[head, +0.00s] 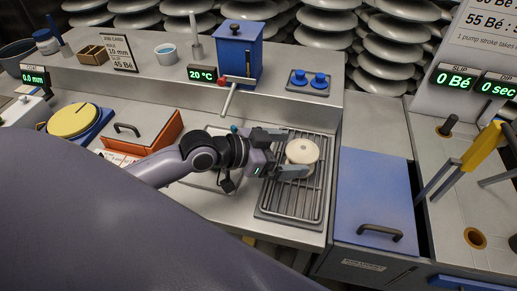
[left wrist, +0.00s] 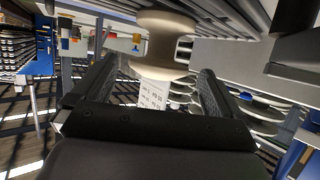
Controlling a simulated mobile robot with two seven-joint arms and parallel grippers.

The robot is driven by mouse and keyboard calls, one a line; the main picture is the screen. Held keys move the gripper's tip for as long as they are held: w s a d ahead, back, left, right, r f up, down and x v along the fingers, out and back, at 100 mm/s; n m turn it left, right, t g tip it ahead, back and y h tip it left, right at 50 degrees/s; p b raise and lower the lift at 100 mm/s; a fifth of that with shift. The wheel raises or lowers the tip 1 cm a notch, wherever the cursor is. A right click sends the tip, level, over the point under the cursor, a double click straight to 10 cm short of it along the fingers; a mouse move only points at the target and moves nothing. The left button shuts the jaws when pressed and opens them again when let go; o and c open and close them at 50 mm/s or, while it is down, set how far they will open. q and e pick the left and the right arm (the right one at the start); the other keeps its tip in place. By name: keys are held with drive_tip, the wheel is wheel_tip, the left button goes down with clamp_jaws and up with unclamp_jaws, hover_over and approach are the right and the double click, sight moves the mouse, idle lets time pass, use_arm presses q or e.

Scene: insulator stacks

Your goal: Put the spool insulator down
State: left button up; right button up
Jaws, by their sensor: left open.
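The cream spool insulator (head: 302,151) stands on the wire rack (head: 310,205) set in the counter, near the rack's back half. My left gripper (head: 293,153) reaches in from the left, with one finger behind the spool and one in front of it. In the left wrist view the spool (left wrist: 165,42) shows between and just beyond the two open fingers (left wrist: 157,72), with gaps at both sides. The gripper is open and does not grip the spool. My right gripper is not in view.
A blue box with a red-knobbed lever (head: 238,55) stands behind the rack. A blue lidded panel (head: 373,195) lies to the right. An orange box with a grey lid (head: 145,135) and a yellow disc (head: 73,120) lie left. Stacked insulators fill the back.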

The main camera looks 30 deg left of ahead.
use_arm(q)
drive_tip(key=v, duration=1)
drive_tip(key=shift+d+r, duration=0.1)
idle(0.4)
